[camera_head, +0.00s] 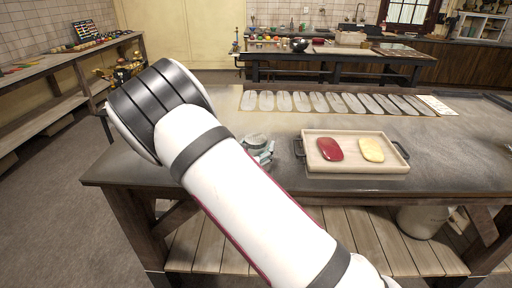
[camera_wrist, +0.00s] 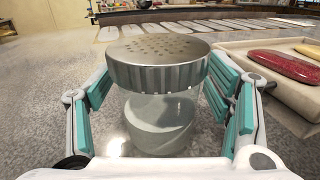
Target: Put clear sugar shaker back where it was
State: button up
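The clear sugar shaker (camera_wrist: 158,125) has a ribbed metal lid with small holes and a clear body with pale contents low inside. It looks upright, between the two teal-padded fingers of my gripper (camera_wrist: 160,100). The pads lie close beside it on both sides; I cannot tell whether they press on it. In the head view, my gripper (camera_head: 262,154) is low at the table, left of the tray, with the shaker (camera_head: 254,142) partly hidden by the fingers and my arm. Whether the shaker's base touches the table is unclear.
A pale wooden tray (camera_head: 355,172) with dark handles stands just right of my gripper, holding a red item (camera_head: 330,149) and a yellow item (camera_head: 371,150). A row of flat grey pieces (camera_head: 320,102) lies along the table's back. The grey tabletop (camera_head: 450,150) is bare right of the tray.

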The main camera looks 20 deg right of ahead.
jog(key=shift+r, duration=0.25)
jog(key=v, duration=1.2)
jog(key=shift+d+r+g, duration=0.2)
jog(key=shift+d+g, duration=0.05)
jog(key=shift+g, duration=0.05)
jog(key=s+d+r+m+g+h, duration=0.1)
jog(key=s+d+r+m+g, duration=0.45)
jog(key=s+d+m, duration=0.25)
jog(key=s+d+r+m+g+h, duration=0.1)
jog(key=s+d+r+m+g, duration=0.3)
jog(key=s+d+m+g, duration=0.35)
jog(key=s+r+m+y, duration=0.2)
jog(key=s+m+y, duration=0.45)
jog(key=s, duration=0.35)
jog(key=s+a+r+m+t+y, duration=0.3)
jog(key=s+a+r+m+y, duration=0.2)
jog(key=a, duration=0.4)
jog(key=shift+s+r+m, duration=0.2)
jog(key=shift+s+m, duration=0.35)
jog(key=shift+m, duration=0.35)
